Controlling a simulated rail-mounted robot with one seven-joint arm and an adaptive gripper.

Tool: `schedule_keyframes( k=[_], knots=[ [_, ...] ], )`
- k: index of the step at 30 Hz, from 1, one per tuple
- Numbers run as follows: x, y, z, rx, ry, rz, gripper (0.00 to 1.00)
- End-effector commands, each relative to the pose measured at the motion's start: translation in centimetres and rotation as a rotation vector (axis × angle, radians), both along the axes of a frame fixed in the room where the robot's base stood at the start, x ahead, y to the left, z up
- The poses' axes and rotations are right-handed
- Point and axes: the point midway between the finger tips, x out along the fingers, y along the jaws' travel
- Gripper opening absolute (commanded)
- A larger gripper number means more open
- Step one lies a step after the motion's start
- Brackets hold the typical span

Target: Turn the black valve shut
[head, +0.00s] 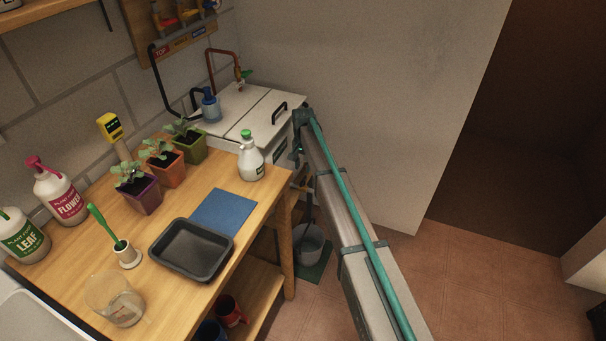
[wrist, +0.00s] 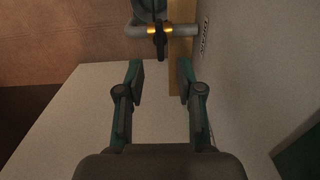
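The black valve (wrist: 160,40) shows at the top of the wrist view as a dark upright lever or handle on a grey pipe with brass-coloured fittings. My gripper (wrist: 161,73) is open, its two fingers apart with nothing between them. The valve lies just beyond the fingertips, roughly in line with the gap, and appears apart from them. In the head view my gripper (head: 297,150) is beside the front of the white lidded tank (head: 240,106). I cannot clearly make out the black valve there; a small brass-coloured fitting (head: 303,187) shows below my gripper.
A grey bucket (head: 309,246) stands on a green mat (head: 318,272) below the gripper.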

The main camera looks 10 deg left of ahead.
Motion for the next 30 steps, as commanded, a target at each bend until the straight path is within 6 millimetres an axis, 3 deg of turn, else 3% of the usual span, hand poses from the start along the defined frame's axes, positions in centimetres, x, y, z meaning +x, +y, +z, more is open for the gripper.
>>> schedule_keyframes(
  k=[3,10,30],
  knots=[
    [0.0,0.0,2.2,0.0,-0.002,0.0,0.36],
    [0.0,0.0,4.4,0.001,-0.001,0.0,0.36],
    [0.3,0.1,4.7,0.004,-0.016,0.064,0.36]
  ],
)
